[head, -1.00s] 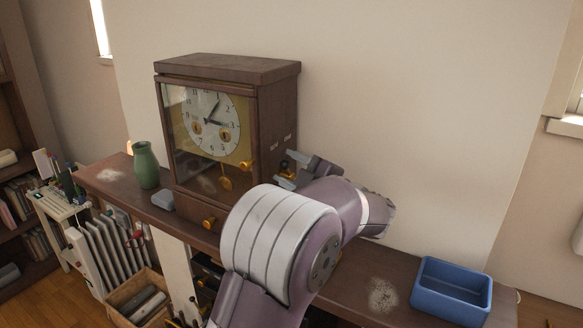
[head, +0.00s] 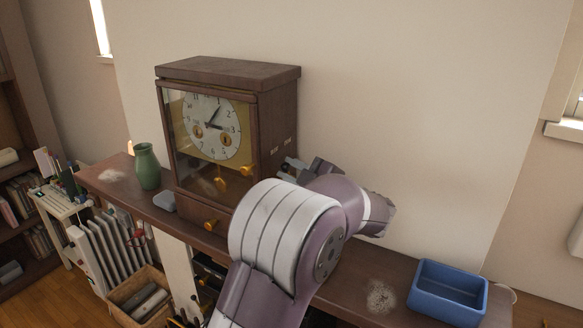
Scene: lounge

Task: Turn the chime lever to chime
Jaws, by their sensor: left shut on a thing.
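The clock (head: 277,104) is a dark wooden case with a glass front, a white dial and a brass pendulum, standing on the brown shelf. Pale labels (head: 274,150) show on its right side. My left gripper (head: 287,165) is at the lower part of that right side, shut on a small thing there. This appears to be the chime lever, but the jaws and my arm hide it, so its position cannot be read. My right gripper is not in view.
A green vase (head: 147,166) and a small grey object (head: 164,201) stand left of the clock. A blue tray (head: 448,308) sits at the shelf's right end. The shelf (head: 345,284) between my arm and the tray is clear apart from a dusty patch.

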